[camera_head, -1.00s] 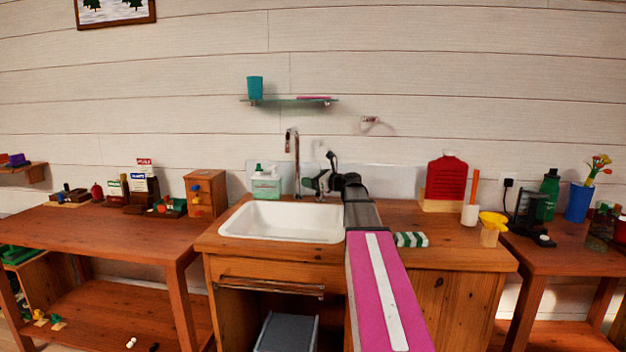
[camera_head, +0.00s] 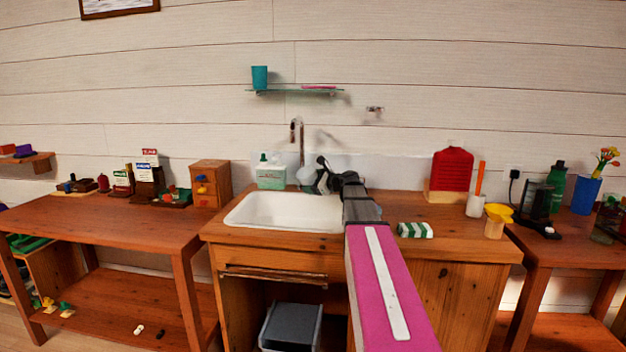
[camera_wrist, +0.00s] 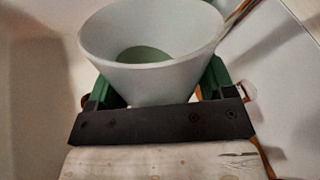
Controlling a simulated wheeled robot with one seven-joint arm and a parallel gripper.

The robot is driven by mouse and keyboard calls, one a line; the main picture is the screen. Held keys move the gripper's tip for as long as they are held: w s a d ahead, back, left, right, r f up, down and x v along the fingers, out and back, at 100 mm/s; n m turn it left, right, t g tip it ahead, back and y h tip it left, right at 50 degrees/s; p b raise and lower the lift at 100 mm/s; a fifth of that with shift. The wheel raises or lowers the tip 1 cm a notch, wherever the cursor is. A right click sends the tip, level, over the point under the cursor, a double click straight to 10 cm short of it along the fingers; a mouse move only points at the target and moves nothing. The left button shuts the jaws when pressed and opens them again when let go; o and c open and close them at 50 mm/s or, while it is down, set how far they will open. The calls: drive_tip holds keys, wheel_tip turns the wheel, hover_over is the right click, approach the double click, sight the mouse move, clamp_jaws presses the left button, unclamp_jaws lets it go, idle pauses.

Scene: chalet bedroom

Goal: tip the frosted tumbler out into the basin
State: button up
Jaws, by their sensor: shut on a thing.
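The frosted tumbler (camera_wrist: 150,45) is pale and translucent. In the wrist view its wide mouth is open and a grey-green round patch shows inside; I cannot tell whether it is liquid or the bottom. My gripper (camera_wrist: 160,85) is shut on it, with a green finger on each side. In the head view the tumbler (camera_head: 306,176) is small, at the tip of my gripper (camera_head: 317,182), above the back right part of the white basin (camera_head: 270,213). It looks roughly upright there. The basin's right edge is partly hidden by my arm.
A tap (camera_head: 298,145) stands behind the basin, close to the tumbler. A soap bottle (camera_head: 270,175) stands at the basin's back left. A glass shelf (camera_head: 290,91) with a teal cup (camera_head: 260,77) hangs above. A green-and-white striped block (camera_head: 415,230) lies right of my arm.

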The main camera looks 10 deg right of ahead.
sight(300, 180)
drive_tip(key=f+n, duration=0.1)
drive_tip(key=a+f+n+h, duration=0.1)
drive_tip(key=f+n+h, duration=0.1)
drive_tip(key=n, duration=0.1)
drive_tip(key=shift+s+a+f, duration=0.35)
drive_tip(key=shift+a, duration=0.05)
drive_tip(key=r+n+h, duration=0.2)
drive_tip(key=shift+s+a+r+n, duration=0.15)
drive_tip(key=shift+a+r+n, duration=0.05)
drive_tip(key=shift+a+n, duration=0.2)
drive_tip(key=shift+s+a+r+n+t+h, duration=0.15)
drive_tip(key=shift+a+r+n+t+h, duration=0.25)
drive_tip(key=shift+r+n+h, duration=0.55)
drive_tip(key=a+n+h, duration=0.1)
drive_tip(key=a+r+n, duration=0.1)
drive_tip(key=n, duration=0.1)
drive_tip(key=shift+s+r+t+h, duration=0.1)
drive_tip(key=shift+s+t+h, duration=0.2)
drive_tip(key=shift+s+h, duration=0.05)
drive_tip(key=shift+d+f+m+y, duration=0.1)
drive_tip(key=shift+f+m+y, duration=0.25)
drive_tip(key=shift+m+y, duration=0.1)
drive_tip(key=shift+w, duration=0.1)
